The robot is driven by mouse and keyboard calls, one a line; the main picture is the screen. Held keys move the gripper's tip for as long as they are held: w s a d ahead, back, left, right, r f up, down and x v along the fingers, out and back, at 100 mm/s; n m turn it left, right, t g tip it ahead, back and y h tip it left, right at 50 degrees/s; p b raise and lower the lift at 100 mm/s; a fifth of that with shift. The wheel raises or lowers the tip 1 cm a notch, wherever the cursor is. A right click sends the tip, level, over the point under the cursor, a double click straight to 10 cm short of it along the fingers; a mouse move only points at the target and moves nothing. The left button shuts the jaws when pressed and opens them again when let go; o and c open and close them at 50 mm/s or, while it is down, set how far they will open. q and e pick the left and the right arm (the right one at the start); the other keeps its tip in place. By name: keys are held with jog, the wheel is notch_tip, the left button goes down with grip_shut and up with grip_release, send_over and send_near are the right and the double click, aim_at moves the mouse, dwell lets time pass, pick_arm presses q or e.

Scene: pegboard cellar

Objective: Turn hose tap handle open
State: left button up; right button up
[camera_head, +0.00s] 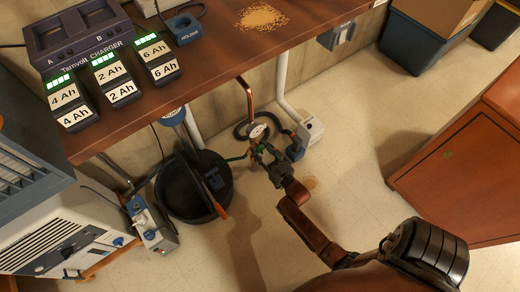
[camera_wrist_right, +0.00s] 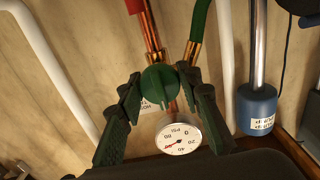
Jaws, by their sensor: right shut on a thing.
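The hose tap handle is a green knob (camera_wrist_right: 158,84) on a copper pipe, in the middle of the right wrist view. In the head view it is small and mostly hidden by my gripper. My right gripper (camera_wrist_right: 160,80) has one finger on each side of the handle and is shut on it; it also shows in the head view (camera_head: 263,156), below the bench edge. A white round pressure gauge (camera_wrist_right: 178,137) sits just below the handle. A green hose (camera_wrist_right: 200,35) meets the fitting at upper right. My left gripper is in neither view.
The wooden bench (camera_head: 225,50) with a battery charger (camera_head: 85,30) overhangs the tap. A black tub (camera_head: 195,185) stands left of my gripper, and a wooden cabinet (camera_head: 465,165) stands at right. White pipes flank the tap. The floor between tub and cabinet is mostly open.

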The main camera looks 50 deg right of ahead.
jog(key=shift+c, duration=1.4)
